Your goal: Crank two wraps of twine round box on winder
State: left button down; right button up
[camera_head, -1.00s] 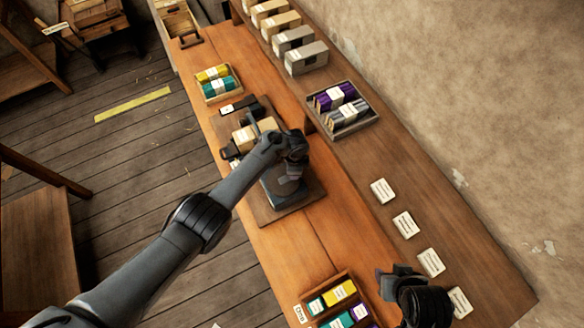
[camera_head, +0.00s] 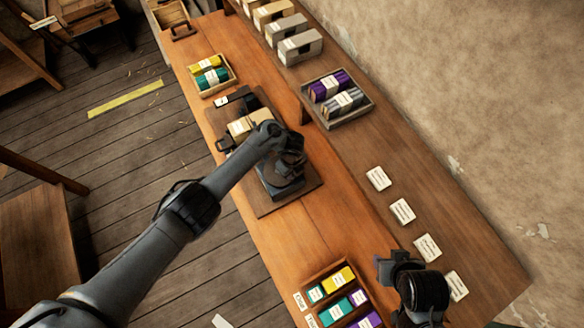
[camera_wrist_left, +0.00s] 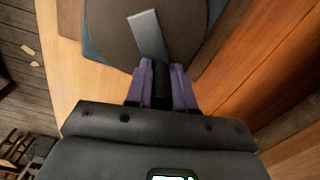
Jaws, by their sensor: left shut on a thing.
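The winder (camera_head: 268,206) stands on the wooden bench, a dark device on a flat board. A tan box (camera_head: 240,129) is held at its far end, partly hidden by my left arm. My left gripper (camera_head: 291,172) is over the near end of the winder. In the left wrist view its purple fingers (camera_wrist_left: 161,88) are shut on the black crank handle (camera_wrist_left: 161,85). A grey crank arm (camera_wrist_left: 147,35) runs from it across a dark round disc (camera_wrist_left: 110,30). Twine on the box cannot be made out. My right gripper (camera_head: 390,268) hangs empty above the bench's near right; its jaw opening is unclear.
A tray of yellow and teal bundles (camera_head: 232,87) is beyond the winder. A tray of purple and grey bundles (camera_head: 368,104) sits on the raised shelf, with white cards (camera_head: 402,211) along it. A compartment tray (camera_head: 309,284) stands at the near end.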

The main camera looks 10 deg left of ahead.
pick_arm(q)
jog(key=shift+s+a+m, duration=0.1)
jog(key=shift+s+m, duration=0.2)
jog(key=shift+m, duration=0.5)
jog(key=c, duration=1)
grip_release()
jog(key=shift+o, duration=0.2)
notch_tip(320, 180, up, 11)
jog(key=p, duration=0.3)
jog(key=shift+f, duration=0.1)
